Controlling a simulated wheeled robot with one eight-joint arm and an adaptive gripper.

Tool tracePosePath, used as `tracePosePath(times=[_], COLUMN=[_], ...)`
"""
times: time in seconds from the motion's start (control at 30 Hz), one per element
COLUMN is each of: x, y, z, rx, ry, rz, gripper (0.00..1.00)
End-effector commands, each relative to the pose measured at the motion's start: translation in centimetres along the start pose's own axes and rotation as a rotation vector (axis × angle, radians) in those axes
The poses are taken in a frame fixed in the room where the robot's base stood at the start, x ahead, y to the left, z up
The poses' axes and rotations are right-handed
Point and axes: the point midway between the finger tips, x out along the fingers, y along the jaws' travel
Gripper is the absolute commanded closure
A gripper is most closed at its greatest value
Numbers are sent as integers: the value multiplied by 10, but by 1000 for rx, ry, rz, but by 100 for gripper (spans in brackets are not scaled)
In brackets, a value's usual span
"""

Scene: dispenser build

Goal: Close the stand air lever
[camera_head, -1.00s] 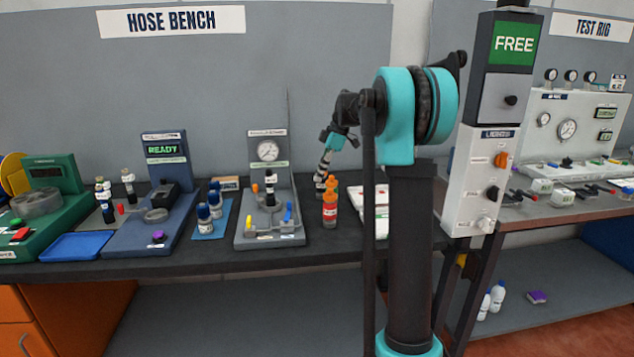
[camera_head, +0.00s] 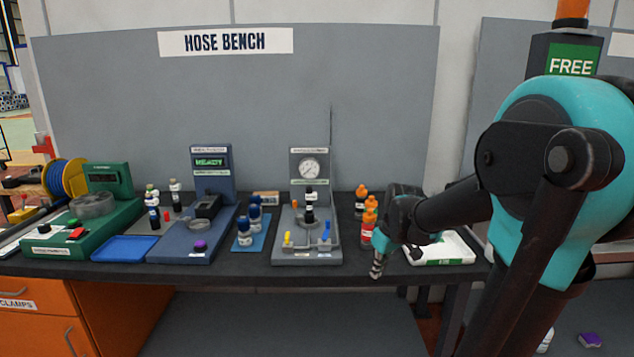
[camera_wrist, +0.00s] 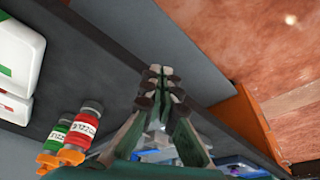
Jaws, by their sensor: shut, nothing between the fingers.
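The grey stand (camera_head: 310,258) with a round gauge (camera_head: 310,168) on its upright panel sits on the bench in the head view. A black fitting (camera_head: 309,205) stands upright in its middle. A small yellow lever (camera_head: 287,238) is at its front left and a blue lever (camera_head: 326,233) at its front right. I cannot tell which one is the air lever. My gripper (camera_head: 377,268) is shut and empty, pointing down near the bench's front edge, right of the stand and apart from it. Its closed fingertips (camera_wrist: 161,84) also show in the wrist view.
Orange-capped bottles (camera_head: 368,222) stand between the stand and my arm; two (camera_wrist: 80,125) show in the wrist view. A white tray (camera_head: 440,248) lies right of my gripper. Blue-capped bottles (camera_head: 247,230) and a blue machine (camera_head: 190,245) stand left of the stand.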

Motion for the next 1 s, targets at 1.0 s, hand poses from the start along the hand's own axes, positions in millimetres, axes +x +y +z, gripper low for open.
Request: tracePosePath(times=[1.0], x=[-37], y=[21], z=[-92], rx=[-60], ry=[442], rz=[-131], gripper=[100])
